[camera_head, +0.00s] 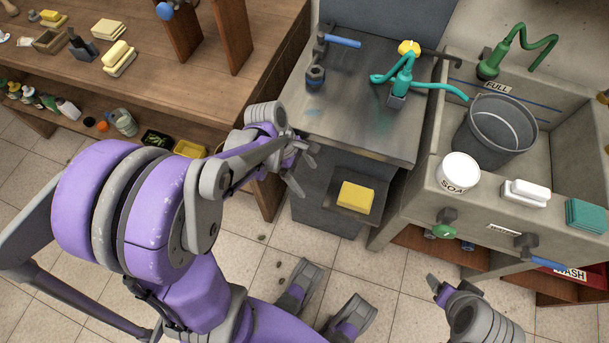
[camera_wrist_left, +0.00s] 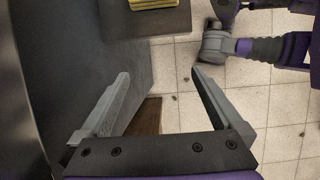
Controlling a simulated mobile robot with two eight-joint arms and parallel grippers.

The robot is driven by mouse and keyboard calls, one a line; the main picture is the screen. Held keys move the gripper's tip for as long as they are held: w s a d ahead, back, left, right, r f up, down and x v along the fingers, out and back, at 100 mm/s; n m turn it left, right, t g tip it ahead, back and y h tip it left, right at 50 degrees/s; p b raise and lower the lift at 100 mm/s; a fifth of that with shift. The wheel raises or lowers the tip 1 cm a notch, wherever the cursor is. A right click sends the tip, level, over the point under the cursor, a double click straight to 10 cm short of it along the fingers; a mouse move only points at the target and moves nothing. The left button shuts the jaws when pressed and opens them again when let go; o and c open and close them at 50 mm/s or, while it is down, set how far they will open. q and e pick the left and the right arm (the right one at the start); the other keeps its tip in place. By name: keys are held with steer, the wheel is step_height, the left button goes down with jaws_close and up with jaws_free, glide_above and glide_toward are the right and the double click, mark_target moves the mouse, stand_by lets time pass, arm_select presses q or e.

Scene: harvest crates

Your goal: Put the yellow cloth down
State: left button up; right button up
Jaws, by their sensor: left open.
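The yellow cloth (camera_head: 355,197) lies folded on a small dark ledge (camera_head: 335,216) at the front of the grey cabinet. Its edge also shows at the top of the left wrist view (camera_wrist_left: 152,4). My left gripper (camera_head: 306,170) is open and empty, left of the cloth and apart from it. In the left wrist view its two fingers (camera_wrist_left: 160,76) are spread with only floor and cabinet side between them. Part of my right gripper (camera_head: 439,290) shows at the lower right, away from the cloth; its jaw state is unclear.
A stone sink (camera_head: 428,205) with a grey bucket (camera_head: 497,130), soap tub (camera_head: 459,172) and brush (camera_head: 526,193) stands at right. A wooden bench (camera_head: 160,85) with more folded yellow cloths (camera_head: 119,58) is at left. Taps stand on the cabinet top (camera_head: 350,115). Tiled floor is open below.

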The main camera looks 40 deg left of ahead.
arm_select(q)
steer(key=s+d+r+m+t+y, duration=0.1)
steer(key=s+d+r+m+y, duration=0.1)
steer(key=m, duration=0.8)
steer(key=s+d+r+m+t+y, duration=0.2)
steer(key=s+r+m, duration=0.3)
steer(key=m, duration=0.6)
steer(key=shift+d+t, duration=0.3)
steer(key=shift+d, duration=0.45)
